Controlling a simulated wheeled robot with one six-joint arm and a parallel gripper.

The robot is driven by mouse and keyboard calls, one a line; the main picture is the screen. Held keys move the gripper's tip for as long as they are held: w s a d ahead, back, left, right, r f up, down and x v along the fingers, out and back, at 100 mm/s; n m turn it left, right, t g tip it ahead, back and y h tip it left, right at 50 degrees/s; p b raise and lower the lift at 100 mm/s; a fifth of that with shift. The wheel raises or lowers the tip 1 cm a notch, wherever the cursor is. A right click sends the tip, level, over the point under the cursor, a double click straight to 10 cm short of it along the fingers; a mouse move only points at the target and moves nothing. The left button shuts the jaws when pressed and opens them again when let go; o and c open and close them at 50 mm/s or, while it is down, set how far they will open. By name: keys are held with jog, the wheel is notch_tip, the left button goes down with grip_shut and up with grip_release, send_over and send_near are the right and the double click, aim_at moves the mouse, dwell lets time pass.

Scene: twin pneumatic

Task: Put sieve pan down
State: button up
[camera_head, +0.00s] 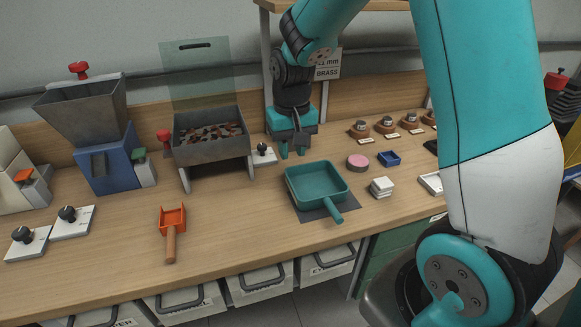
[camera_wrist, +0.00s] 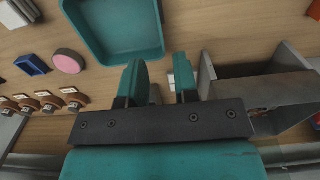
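The sieve pan is most likely the teal square pan (camera_head: 317,183), which sits on a dark mat (camera_head: 309,214) on the bench with its short handle toward the front. The pan also shows at the top of the wrist view (camera_wrist: 118,35). My gripper (camera_head: 292,153) is just behind the pan, at the back of the bench, pointing down. In the wrist view my gripper (camera_wrist: 160,68) has its two fingers apart with nothing between them. The fingers look apart from the pan. The pan's inside looks empty.
A grey tray of brown pieces (camera_head: 211,138) on legs stands left of my gripper. A blue hopper machine (camera_head: 104,155) and an orange scoop (camera_head: 172,228) are further left. A pink disc (camera_head: 358,162), blue dish (camera_head: 389,158) and white stack (camera_head: 381,187) lie right of the pan.

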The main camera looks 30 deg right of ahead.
jog(key=s+a+r+n+y, duration=0.2)
jog(key=s+a+r+n, duration=0.3)
jog(key=s+a, duration=0.3)
jog(key=s+a+r+n+y, duration=0.2)
jog(key=s+a+r+n, duration=0.3)
jog(key=s, duration=0.8)
jog(key=a+r, duration=0.1)
jog(key=a, duration=0.2)
jog(key=shift+s+a, duration=0.4)
jog(key=shift+o, duration=0.5)
